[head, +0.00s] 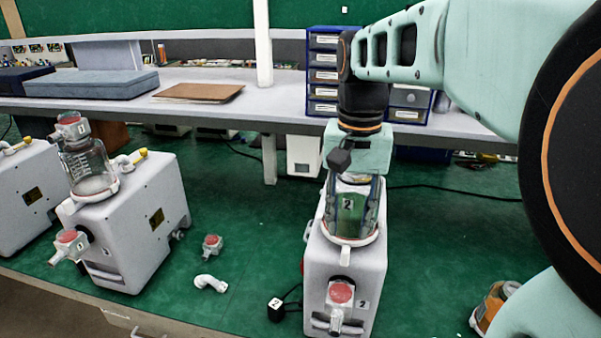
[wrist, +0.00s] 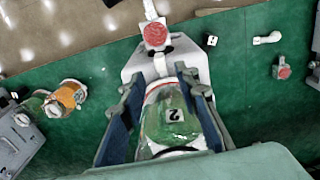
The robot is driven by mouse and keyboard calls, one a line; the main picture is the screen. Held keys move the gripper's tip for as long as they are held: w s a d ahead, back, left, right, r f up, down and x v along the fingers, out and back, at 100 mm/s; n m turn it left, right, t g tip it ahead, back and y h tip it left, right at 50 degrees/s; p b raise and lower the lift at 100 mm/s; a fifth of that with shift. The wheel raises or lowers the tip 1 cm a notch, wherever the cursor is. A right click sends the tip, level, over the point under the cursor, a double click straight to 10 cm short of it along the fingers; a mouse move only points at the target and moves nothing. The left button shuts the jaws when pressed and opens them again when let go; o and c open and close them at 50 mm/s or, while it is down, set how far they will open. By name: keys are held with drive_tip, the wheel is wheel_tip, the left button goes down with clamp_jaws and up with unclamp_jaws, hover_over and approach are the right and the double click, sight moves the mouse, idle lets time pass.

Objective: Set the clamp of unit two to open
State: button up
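Unit two (head: 345,272) is the white pump box marked 2, with a red-faced knob (head: 340,293) on its front. The knob also shows in the wrist view (wrist: 154,34). A clear canister with a green band and a 2 label (head: 348,205) stands upright on it. A white ring with a front tab (head: 346,250) circles the canister's base and may be the clamp; its setting cannot be told. My gripper (head: 353,212) points down over the canister. Its blue fingers are spread on both sides of the canister (wrist: 178,116); contact is unclear.
Unit one (head: 140,215), with its own canister, stands to the left. A loose red-faced fitting (head: 212,243), a white elbow pipe (head: 210,283) and a black cube marked 2 (head: 276,308) lie on the green surface. A jar with orange (head: 492,305) is at right. A shelf (head: 215,108) runs behind.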

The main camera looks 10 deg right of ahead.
sight(346, 249)
wheel_tip(346, 249, down, 7)
drive_tip(key=shift+f, duration=0.2)
drive_tip(key=shift+c, duration=0.6)
clamp_jaws()
